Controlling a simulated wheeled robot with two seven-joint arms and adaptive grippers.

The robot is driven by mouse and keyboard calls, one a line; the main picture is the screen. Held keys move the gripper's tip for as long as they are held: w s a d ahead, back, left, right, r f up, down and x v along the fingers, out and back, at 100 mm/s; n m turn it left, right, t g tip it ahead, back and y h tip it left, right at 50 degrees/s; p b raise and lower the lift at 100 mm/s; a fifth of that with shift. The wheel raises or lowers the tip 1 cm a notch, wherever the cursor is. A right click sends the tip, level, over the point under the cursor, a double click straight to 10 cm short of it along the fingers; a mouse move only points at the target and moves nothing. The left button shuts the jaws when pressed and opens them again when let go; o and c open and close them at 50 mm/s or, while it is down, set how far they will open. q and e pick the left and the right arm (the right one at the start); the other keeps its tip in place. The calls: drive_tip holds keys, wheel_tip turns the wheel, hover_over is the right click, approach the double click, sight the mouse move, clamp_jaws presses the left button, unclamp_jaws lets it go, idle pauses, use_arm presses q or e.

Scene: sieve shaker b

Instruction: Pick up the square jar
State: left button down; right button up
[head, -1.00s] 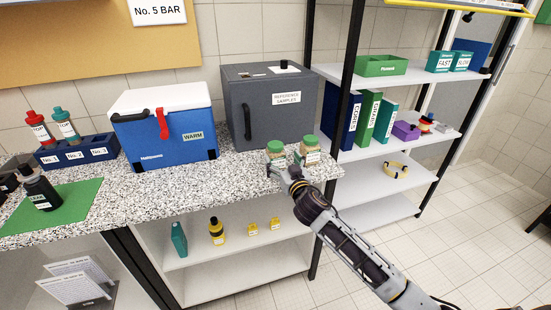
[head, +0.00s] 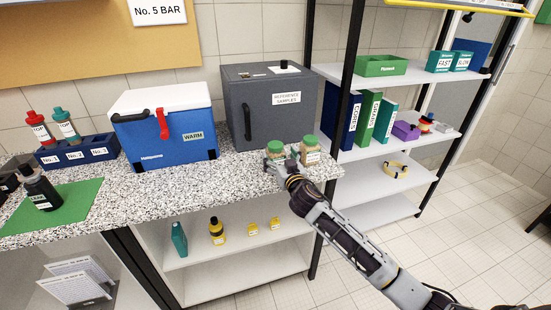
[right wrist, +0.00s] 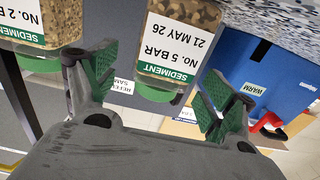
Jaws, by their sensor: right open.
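Two flat-sided, green-lidded jars of brown grains stand near the right end of the speckled counter. The left jar (head: 276,150) is partly hidden by my gripper. In the right wrist view, inverted, a jar (right wrist: 178,40) labelled "SEDIMENT No. 5 BAR" shows ahead of the fingers, roughly between them. The other jar (head: 310,152) stands close on the right; in the wrist view its label (right wrist: 22,36) reads "No. 2 B", cut off by the edge. My right gripper (head: 281,166) is open and empty, at the left jar's front. Contact cannot be told. My left gripper is out of view.
A grey "Reference samples" box (head: 268,112) stands behind the jars and a blue cooler (head: 165,135) to the left. The speckled counter (head: 190,180) is clear in front of the cooler. A black rack post (head: 343,120) rises just right of the jars.

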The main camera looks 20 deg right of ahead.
drive_tip(key=shift+w+a+r, duration=0.1)
drive_tip(key=shift+w+r, duration=0.1)
drive_tip(key=shift+w, duration=1.7)
drive_tip(key=c, duration=1.4)
